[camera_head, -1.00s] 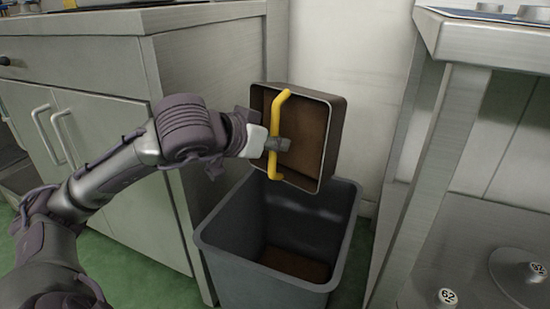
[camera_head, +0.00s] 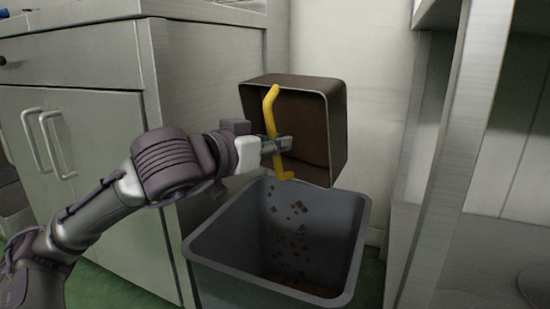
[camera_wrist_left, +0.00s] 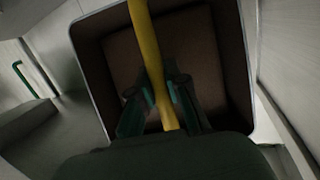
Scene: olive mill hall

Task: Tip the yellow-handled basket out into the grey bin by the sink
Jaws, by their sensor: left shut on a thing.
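The dark brown basket (camera_head: 325,125) with a yellow handle (camera_head: 270,112) is tipped on its side above the grey bin (camera_head: 353,240). Its open side faces left in the head view. My left gripper (camera_head: 284,145) is shut on the yellow handle. In the left wrist view the gripper (camera_wrist_left: 160,95) closes around the handle (camera_wrist_left: 146,40), with the brown inside of the basket (camera_wrist_left: 195,60) behind it. Small brown bits (camera_head: 298,235) are falling from the basket into the bin. Brown material lies at the bin's bottom. My right gripper does not show.
A grey cabinet (camera_head: 100,170) with two door handles stands left of the bin. A steel frame leg (camera_head: 440,160) stands to the right. A pale wall (camera_head: 375,90) is close behind the basket. Green floor (camera_head: 110,290) shows around the bin.

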